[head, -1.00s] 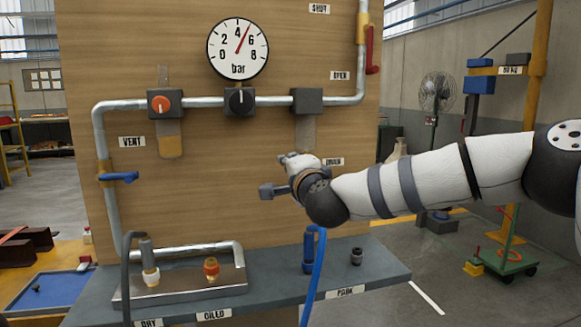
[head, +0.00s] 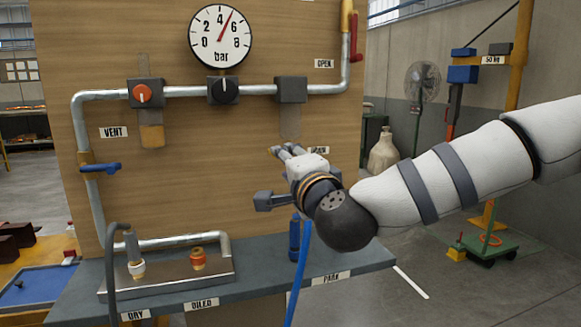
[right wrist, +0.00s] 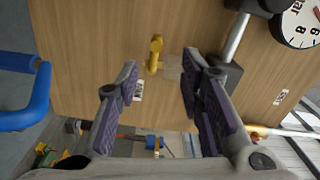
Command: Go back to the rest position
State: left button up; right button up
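My right arm enters from the right in the head view. Its gripper (head: 284,152) is in front of the wooden panel (head: 200,140), beside the partly covered drain label (head: 318,150). In the right wrist view, the gripper's (right wrist: 160,72) two purple-padded fingers are spread with nothing between them. Beyond the fingertips, a yellow lever (right wrist: 154,55) stands out from the panel. It looks apart from the fingers. My left gripper is in neither view.
A gauge (head: 221,36) and pipe (head: 178,91) are above. Open floor (head: 470,290) lies to the right.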

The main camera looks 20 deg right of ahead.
jog(key=shift+s, duration=1.1)
jog(key=s+a+f+n+g+y, duration=0.1)
jog(key=s+f+n+g, duration=0.3)
jog(key=f, duration=0.7)
jog(key=s+a+f+n+g, duration=0.15)
jog(key=s+f, duration=0.35)
jog(key=f, duration=0.6)
jog(key=s+f+n+g+y, duration=0.1)
jog(key=s+f+n+g, duration=0.3)
jog(key=f, duration=0.7)
jog(key=s+d+f+n+g, duration=0.2)
jog(key=s+d+f+g, duration=0.15)
jog(key=s+f, duration=0.85)
jog(key=s+d+f+n+g+h, duration=0.1)
jog(key=s+d+n+g, duration=0.1)
jog(key=s, duration=0.8)
jog(key=s+d+f+n+g+h, duration=0.1)
jog(key=s+d+g, duration=0.3)
jog(key=s, duration=0.7)
jog(key=shift+d+f+n+g+h, duration=0.2)
jog(key=shift+d+n+g+h, duration=0.1)
jog(key=shift+n, duration=0.05)
